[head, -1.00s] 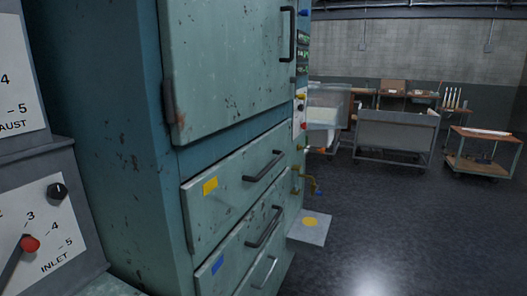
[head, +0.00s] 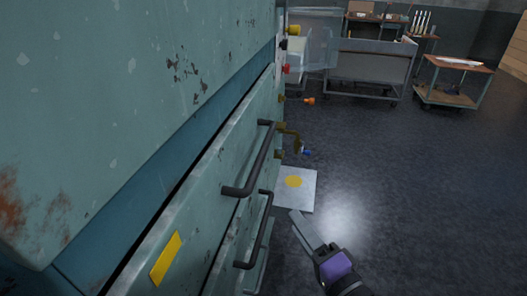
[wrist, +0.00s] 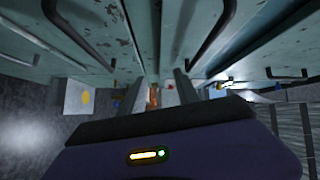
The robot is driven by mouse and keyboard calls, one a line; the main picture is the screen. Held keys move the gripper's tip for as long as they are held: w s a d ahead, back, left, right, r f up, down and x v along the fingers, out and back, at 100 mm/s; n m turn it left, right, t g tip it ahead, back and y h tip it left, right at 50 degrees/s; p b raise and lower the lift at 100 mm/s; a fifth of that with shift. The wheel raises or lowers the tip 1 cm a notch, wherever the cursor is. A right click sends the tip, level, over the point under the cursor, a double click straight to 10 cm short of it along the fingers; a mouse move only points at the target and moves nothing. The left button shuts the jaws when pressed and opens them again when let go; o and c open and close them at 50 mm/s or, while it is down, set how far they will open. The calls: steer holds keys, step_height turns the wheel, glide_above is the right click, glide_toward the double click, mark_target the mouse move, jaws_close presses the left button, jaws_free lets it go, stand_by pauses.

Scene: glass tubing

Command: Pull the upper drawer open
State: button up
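The upper drawer (head: 205,185) is a worn pale green front with a yellow label (head: 165,258) and a dark bar handle (head: 250,162). A dark seam runs along its top edge; the drawer looks shut or nearly so. My gripper (head: 302,228) is at the lower middle of the head view, to the right of the handles and apart from them. In the wrist view its two fingers (wrist: 160,92) stand apart with no handle between them. Dark bar handles show on the drawer fronts above the fingers there; I cannot tell which is the upper one.
A lower drawer handle (head: 256,230) is just below the upper one. Brass valves (head: 290,132) and a grey plate with a yellow spot (head: 294,183) lie beyond the handles. Carts (head: 455,82) stand at the back. The floor to the right is clear.

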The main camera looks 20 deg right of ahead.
mark_target(264, 147)
steer(key=shift+w+a+r+m+t+y+p, duration=0.25)
steer(key=shift+w+r+m, duration=0.3)
steer(key=shift+w+r, duration=1.55)
steer(key=shift+w+a+r+m+t+y+p, duration=0.15)
steer(key=shift+w+a+r+m+y, duration=0.35)
steer(key=shift+w+r, duration=1.65)
steer(key=shift+w+a+r+m+t+y+p, duration=0.2)
steer(key=shift+w+r+m, duration=0.5)
steer(key=shift+w, duration=2.75)
steer(key=shift+d, duration=0.1)
jaws_close()
